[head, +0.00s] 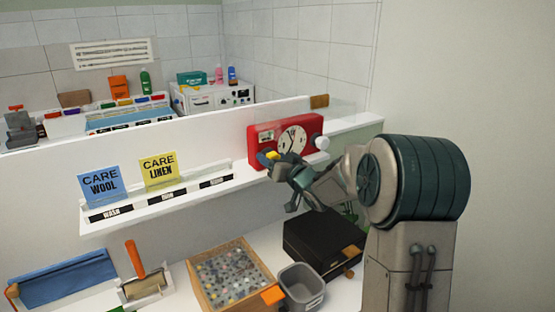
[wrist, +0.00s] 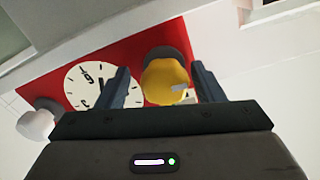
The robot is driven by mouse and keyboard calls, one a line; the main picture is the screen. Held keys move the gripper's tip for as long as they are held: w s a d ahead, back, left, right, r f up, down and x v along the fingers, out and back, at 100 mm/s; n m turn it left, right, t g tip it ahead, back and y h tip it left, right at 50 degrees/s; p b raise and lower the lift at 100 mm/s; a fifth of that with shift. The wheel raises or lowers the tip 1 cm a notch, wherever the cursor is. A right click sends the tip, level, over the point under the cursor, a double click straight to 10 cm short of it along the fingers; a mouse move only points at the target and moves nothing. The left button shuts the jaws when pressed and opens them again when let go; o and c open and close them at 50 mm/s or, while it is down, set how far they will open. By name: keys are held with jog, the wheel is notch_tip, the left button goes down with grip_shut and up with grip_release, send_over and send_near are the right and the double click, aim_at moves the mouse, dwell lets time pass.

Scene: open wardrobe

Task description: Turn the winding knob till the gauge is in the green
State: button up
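A red timer box (head: 256,152) stands on the white shelf, with a round white dial (head: 292,139) and a small gauge window (head: 267,135) at its upper left. The gauge reading is too small to make out. A yellow knob (wrist: 165,78) is on its front, partly hidden in the head view. A white knob (head: 322,143) sits at its right side; it also shows in the wrist view (wrist: 38,124). My gripper (wrist: 163,84) is open, its fingers on either side of the yellow knob. A gap shows on one side; contact on the other cannot be told.
The shelf (head: 150,203) also carries a blue card (head: 101,184) and a yellow card (head: 159,171), left of the box. Below are a wooden tray (head: 205,290), a grey bin (head: 301,287) and a black case (head: 315,245). A low white wall (head: 200,143) runs behind.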

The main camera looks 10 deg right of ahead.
jog(key=shift+s+a, duration=0.1)
jog(key=b+v, duration=0.3)
jog(key=v, duration=1)
jog(key=shift+s, duration=0.35)
jog(key=shift+f, duration=0.1)
jog(key=s+d+f+m+g+h, duration=0.1)
jog(key=s+f+g+h, duration=0.2)
jog(key=s+h, duration=0.25)
jog(key=s+d+f+m+g+h, duration=0.1)
jog(key=s+f+m+g+h, duration=0.2)
jog(key=s, duration=0.4)
jog(key=s+a+f+n+g+y, duration=0.1)
jog(key=s+a+f+g, duration=0.1)
jog(key=s, duration=0.6)
jog(key=s+a+f+n+g, duration=0.2)
jog(key=s+g, duration=0.3)
jog(key=s, duration=0.3)
jog(key=shift+s+a+f+y, duration=0.2)
jog(key=shift+a+f+y, duration=0.15)
jog(key=shift+a+f, duration=0.4)
jog(key=shift+r, duration=0.15)
